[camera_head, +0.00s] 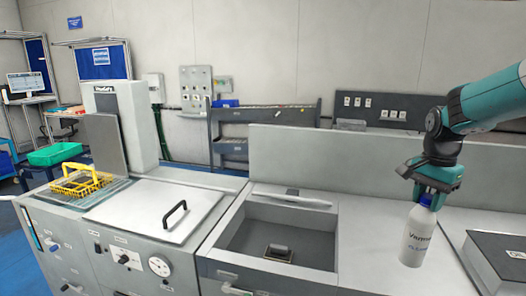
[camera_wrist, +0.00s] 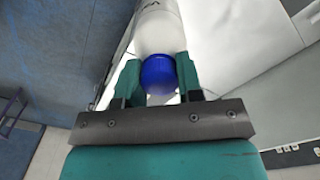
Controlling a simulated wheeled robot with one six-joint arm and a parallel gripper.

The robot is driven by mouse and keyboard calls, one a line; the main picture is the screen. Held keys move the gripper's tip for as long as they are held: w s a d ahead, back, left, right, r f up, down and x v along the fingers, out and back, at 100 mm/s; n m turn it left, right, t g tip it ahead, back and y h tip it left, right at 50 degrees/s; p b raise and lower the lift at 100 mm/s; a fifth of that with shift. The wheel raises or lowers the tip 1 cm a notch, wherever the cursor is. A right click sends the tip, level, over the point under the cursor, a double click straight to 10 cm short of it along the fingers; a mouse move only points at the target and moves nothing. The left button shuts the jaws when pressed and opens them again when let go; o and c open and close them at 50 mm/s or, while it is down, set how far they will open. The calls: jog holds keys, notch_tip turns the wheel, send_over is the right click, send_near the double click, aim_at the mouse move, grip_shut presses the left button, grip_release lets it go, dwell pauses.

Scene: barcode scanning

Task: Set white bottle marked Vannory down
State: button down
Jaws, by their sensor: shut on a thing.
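The white bottle marked Vannory (camera_head: 416,240) has a blue cap and stands upright at the right of the head view, over the white counter (camera_head: 367,250). My gripper (camera_head: 427,193) is above it and shut on its top, around the cap. In the wrist view the blue cap (camera_wrist: 158,75) sits between the two teal fingers of my gripper (camera_wrist: 160,80), with the white bottle body (camera_wrist: 158,28) beyond it. I cannot tell for sure whether the bottle's base touches the counter.
A dark grey box (camera_head: 498,262) lies right of the bottle. A recessed sink-like basin (camera_head: 322,248) holding a small device (camera_head: 278,252) is to the left. A grey panel (camera_head: 340,168) rises behind the counter. A yellow basket (camera_head: 80,183) stands far left. The counter between basin and bottle is clear.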

aim_at(408, 234)
jog(key=a+f+n, duration=0.1)
jog(key=f, duration=0.2)
jog(key=a+f+n, duration=0.1)
jog(key=f, duration=0.2)
jog(key=a+f+n+b, duration=0.1)
jog(key=f+n, duration=0.1)
jog(key=f, duration=0.1)
jog(key=shift+s+a+f, duration=0.1)
jog(key=shift+s+f, duration=0.15)
jog(key=shift+f, duration=0.05)
jog(key=s+a+f+n+b, duration=0.1)
jog(key=s+f+n, duration=0.3)
jog(key=f, duration=0.6)
jog(key=s+a+f+n, duration=0.4)
jog(key=s+f, duration=0.2)
jog(key=f, duration=0.3)
jog(key=shift+f+b, duration=0.35)
jog(key=shift+w+a, duration=0.15)
